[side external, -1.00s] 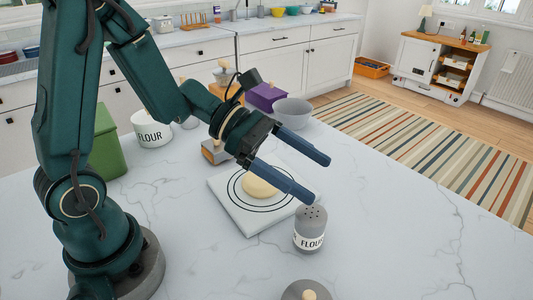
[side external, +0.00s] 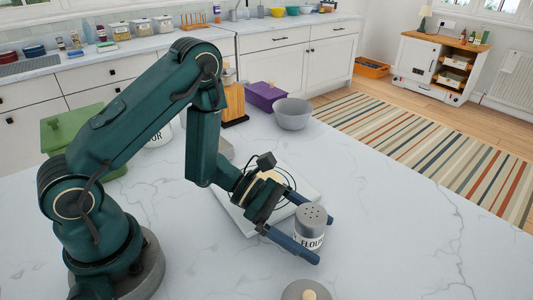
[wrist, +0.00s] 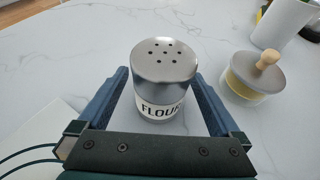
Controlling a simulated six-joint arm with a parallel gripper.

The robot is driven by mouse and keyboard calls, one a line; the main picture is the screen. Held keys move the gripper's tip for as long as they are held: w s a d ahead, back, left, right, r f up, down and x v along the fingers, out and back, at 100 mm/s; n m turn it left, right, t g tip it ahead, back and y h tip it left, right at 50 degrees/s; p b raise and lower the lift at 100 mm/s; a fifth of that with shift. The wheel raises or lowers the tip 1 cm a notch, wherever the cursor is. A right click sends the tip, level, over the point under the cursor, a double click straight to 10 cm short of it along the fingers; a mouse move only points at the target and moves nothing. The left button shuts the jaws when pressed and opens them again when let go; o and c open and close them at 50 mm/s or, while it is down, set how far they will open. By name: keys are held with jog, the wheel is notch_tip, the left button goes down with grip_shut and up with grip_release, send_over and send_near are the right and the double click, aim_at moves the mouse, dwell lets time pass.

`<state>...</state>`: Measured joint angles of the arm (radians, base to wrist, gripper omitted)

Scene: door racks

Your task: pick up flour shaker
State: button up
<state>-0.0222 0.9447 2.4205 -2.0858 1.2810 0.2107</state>
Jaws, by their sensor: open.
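The flour shaker (side external: 311,219) is a grey cylinder with a holed metal top and a white FLOUR label. It stands upright on the marble counter. My gripper (side external: 326,240) is low over the counter, with its blue fingers open on either side of the shaker. In the wrist view the shaker (wrist: 163,80) stands between the two fingers (wrist: 163,95), with a visible gap on each side.
A lidded jar with a wooden knob (wrist: 255,76) stands close by on the right in the wrist view. A white board (side external: 240,219) with dough lies behind my gripper. A grey bowl (side external: 292,115) and purple box (side external: 265,96) stand farther back. The counter's right side is clear.

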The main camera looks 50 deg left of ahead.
jog(key=shift+x, duration=1.25)
jog(key=shift+r, duration=0.1)
jog(key=c, duration=1.5)
jog(key=shift+r, duration=0.15)
